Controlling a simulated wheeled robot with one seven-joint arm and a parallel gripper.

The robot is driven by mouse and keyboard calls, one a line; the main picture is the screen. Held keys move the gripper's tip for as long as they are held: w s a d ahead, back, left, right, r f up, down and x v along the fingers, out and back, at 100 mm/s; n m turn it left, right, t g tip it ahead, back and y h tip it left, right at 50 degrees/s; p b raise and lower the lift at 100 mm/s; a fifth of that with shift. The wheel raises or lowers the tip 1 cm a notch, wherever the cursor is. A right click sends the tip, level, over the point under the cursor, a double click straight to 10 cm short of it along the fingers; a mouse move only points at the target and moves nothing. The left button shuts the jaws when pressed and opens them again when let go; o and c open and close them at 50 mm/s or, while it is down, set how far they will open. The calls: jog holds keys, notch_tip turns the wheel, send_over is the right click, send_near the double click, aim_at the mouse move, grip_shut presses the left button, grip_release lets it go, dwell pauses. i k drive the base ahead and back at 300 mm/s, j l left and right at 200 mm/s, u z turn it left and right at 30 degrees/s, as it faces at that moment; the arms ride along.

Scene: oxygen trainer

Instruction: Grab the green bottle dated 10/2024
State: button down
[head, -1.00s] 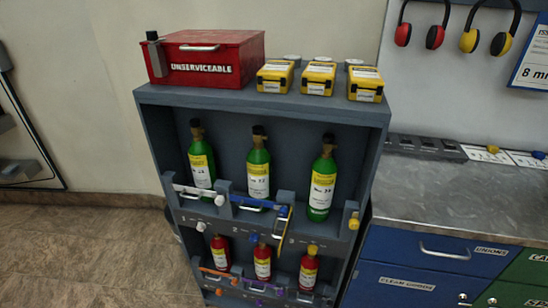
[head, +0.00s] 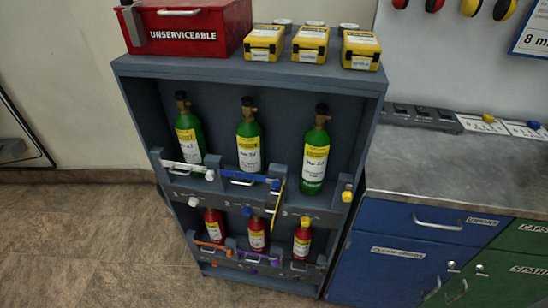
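Three green bottles stand upright in the upper bay of a grey rack (head: 240,72): a left bottle (head: 189,135), a middle bottle (head: 249,143) and a right bottle (head: 314,155). Each has a black top and a yellow and white label. The dates on the labels are too small to read for certain. A white-handled bar (head: 186,167) crosses in front of the left bottle and a blue-handled bar (head: 247,178) in front of the middle one. No closed bar shows across the right bottle. A yellow strap or bar (head: 279,203) hangs between the middle and right bottles. My gripper is not in view.
Several red bottles (head: 302,240) stand in the lower bay behind bars. A red UNSERVICEABLE box (head: 187,35) and yellow cases (head: 310,43) sit on top. A metal worktop (head: 440,175) over blue drawers (head: 400,255) adjoins at right. Floor (head: 80,240) is clear at left.

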aim_at(317, 142)
jog(key=i+j, duration=0.15)
jog(key=i, duration=0.2)
jog(key=i+j, duration=0.15)
jog(key=i, duration=0.2)
jog(key=i+j, duration=0.3)
jog(key=j, duration=0.2)
jog(key=j+z, duration=0.2)
jog(key=z, duration=1.25)
jog(key=k+j+z, duration=0.15)
jog(key=k+j, duration=0.75)
jog(key=j, duration=0.1)
